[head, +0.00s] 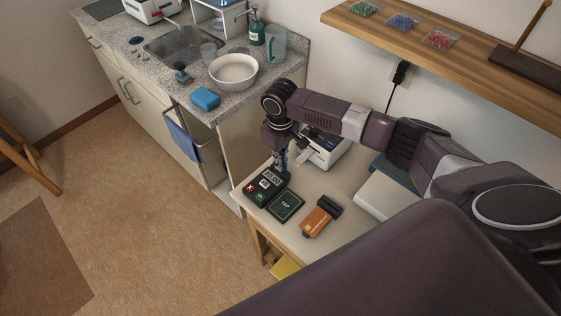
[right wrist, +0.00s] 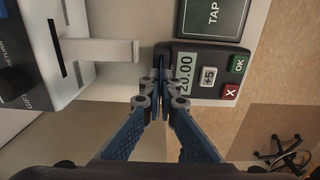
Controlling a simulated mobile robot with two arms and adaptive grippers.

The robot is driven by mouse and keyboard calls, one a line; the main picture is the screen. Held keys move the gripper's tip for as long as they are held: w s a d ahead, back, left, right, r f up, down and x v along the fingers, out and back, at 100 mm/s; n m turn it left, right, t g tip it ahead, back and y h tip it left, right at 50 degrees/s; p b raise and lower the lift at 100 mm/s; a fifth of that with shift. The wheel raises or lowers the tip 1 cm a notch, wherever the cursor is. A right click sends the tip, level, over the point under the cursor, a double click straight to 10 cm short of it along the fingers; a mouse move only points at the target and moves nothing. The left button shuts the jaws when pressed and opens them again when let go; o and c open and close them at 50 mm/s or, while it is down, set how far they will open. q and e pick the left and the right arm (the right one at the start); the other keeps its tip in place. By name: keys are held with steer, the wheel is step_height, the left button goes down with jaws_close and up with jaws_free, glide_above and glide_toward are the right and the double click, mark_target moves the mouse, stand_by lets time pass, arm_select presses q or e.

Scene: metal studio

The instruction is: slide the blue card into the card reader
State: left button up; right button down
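The card reader (head: 264,188) is a dark terminal with a lit display, a +5 key, a red X key and a green OK key. It lies near the left edge of the small table. It also shows in the right wrist view (right wrist: 211,84), joined to a TAP pad (right wrist: 214,17). My right gripper (head: 281,163) points down at the reader's back end. In the right wrist view its blue fingers (right wrist: 161,88) are closed together on a thin dark-blue strip, seen edge-on, which looks like the blue card (right wrist: 159,62). The strip meets the reader's edge; how deep it sits is hidden. My left gripper is out of view.
A white machine (head: 326,150) stands behind my right gripper, close to it. The TAP pad (head: 286,205) and an orange device (head: 320,217) lie on the table in front. A counter with a white bowl (head: 233,73) and a blue sponge (head: 205,98) is at the back left.

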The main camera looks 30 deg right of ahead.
stand_by(0.3)
steer(key=c, duration=2.1)
jaws_free()
step_height(320, 180, up, 12)
